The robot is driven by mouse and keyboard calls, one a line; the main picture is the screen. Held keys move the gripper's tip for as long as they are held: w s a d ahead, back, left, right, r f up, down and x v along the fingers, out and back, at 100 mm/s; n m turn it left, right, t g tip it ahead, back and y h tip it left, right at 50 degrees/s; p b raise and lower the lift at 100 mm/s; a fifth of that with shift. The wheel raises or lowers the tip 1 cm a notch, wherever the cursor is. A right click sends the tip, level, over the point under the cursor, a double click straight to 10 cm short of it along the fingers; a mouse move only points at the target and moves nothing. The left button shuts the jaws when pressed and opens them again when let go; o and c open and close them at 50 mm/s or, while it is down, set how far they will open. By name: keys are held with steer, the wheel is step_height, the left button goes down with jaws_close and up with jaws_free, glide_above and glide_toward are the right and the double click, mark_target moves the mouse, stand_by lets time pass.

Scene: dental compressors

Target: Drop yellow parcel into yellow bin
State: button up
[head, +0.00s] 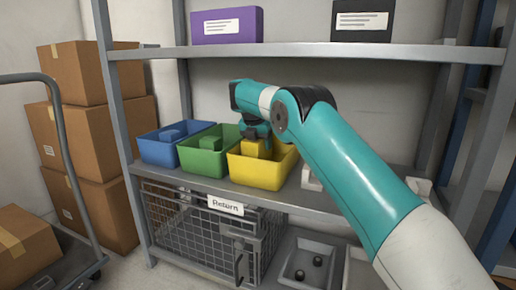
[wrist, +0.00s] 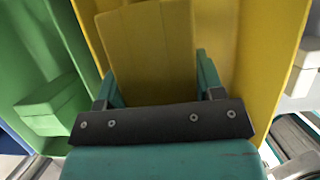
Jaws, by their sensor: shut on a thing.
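The yellow bin (head: 262,171) stands on the shelf at the right end of a row of bins in the head view. The yellow parcel (head: 254,149) is at the bin's opening, below my gripper (head: 257,134). In the wrist view the parcel (wrist: 150,55) sits between the two teal fingers of my gripper (wrist: 152,80), which is shut on it. The walls of the yellow bin (wrist: 265,70) rise on both sides of the parcel there. I cannot tell whether the parcel touches the bin's floor.
A green bin (head: 205,158) with a green block and a blue bin (head: 160,150) with a blue block stand left of the yellow bin. A wire cage (head: 205,235) labelled "Return" is below. The upper shelf (head: 300,50) runs above my arm.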

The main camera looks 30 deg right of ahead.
steer(key=shift+f, duration=0.15)
steer(key=shift+f, duration=0.35)
steer(key=o, duration=0.9)
